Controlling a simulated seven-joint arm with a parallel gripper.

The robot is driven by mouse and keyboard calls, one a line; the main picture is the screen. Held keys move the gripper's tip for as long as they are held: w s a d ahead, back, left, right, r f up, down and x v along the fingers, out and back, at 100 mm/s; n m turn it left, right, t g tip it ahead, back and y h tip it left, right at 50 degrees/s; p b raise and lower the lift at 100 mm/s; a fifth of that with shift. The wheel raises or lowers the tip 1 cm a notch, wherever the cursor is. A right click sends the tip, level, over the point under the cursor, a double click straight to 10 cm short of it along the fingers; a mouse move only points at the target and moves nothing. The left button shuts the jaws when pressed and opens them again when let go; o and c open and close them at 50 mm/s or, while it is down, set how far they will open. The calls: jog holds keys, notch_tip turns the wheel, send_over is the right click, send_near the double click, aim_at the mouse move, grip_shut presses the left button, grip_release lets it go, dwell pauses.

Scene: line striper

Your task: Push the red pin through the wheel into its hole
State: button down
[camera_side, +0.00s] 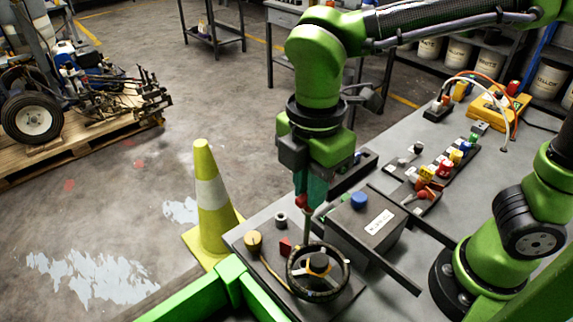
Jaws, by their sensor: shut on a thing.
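My gripper (308,198) points down over the back of the work plate and is shut on the red pin (302,202). The pin's red head shows at the fingertips, and a thin shaft hangs below it. The pin looks roughly upright. The wheel (292,275) is a dark ring with an orange and black hub, and it lies on the plate in front of the gripper. The shaft's lower end is near the wheel's back rim; I cannot tell whether it touches or enters it. The pin's hole cannot be made out.
A dark box with a blue knob (358,200) stands close right of the gripper. A yellow knob (253,242), a small red block (286,246) and a grey ring (281,219) sit left of the wheel. A yellow cone (211,200) stands beyond the bench's left edge.

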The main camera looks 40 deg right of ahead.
aim_at(308, 211)
jog(key=shift+f, duration=4.8)
jog(key=c, duration=0.7)
grip_release()
jog(key=shift+r, duration=0.1)
jog(key=shift+r, duration=3.45)
